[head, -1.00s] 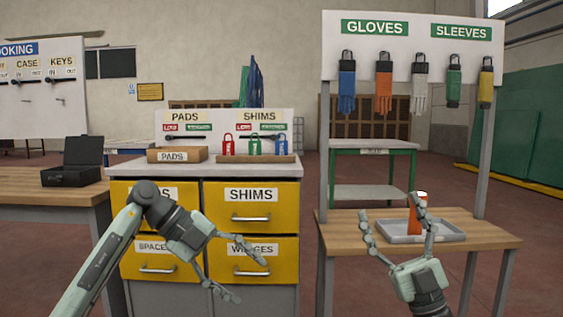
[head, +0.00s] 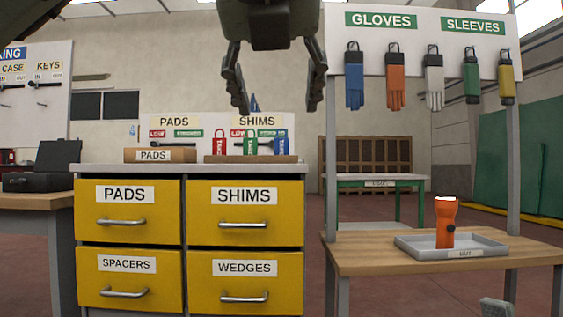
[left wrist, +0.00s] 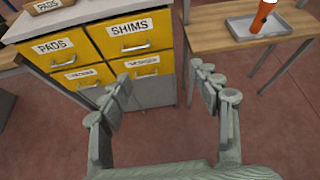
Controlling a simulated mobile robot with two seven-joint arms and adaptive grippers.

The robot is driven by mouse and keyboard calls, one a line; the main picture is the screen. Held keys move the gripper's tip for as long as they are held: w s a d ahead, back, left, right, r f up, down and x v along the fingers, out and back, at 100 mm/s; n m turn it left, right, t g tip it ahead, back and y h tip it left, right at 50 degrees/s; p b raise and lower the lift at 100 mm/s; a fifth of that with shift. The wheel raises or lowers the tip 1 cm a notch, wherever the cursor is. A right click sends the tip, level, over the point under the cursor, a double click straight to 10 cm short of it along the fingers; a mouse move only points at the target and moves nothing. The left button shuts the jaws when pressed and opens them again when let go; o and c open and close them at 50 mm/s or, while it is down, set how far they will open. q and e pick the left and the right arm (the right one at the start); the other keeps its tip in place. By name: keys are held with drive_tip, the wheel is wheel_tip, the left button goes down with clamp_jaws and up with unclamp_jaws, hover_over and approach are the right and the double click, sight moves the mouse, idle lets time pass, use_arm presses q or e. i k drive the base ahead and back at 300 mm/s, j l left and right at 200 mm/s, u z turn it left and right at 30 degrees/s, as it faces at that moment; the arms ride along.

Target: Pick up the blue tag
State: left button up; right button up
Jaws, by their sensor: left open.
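The blue tag (head: 281,145) stands at the right end of a row with a red tag (head: 219,142) and a green tag (head: 250,143), under the SHIMS sign on top of the yellow drawer cabinet. My left gripper (head: 277,108) is open and empty, pointing down high in the head view, in front of and above the tags. It also shows open in the left wrist view (left wrist: 160,90), where the tags are not seen. A small part of my right gripper (head: 496,307) shows at the bottom right edge; its fingers cannot be made out.
A wooden strip (head: 262,159) lies by the tags, and a PADS box (head: 158,155) sits left of it. At right a wooden table (head: 370,257) holds a grey tray (head: 486,244) with an orange flashlight (head: 446,222). Gloves (head: 396,88) hang above. A black case (head: 50,170) stands at left.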

sight(280, 144)
drive_tip(key=i, duration=1.5)
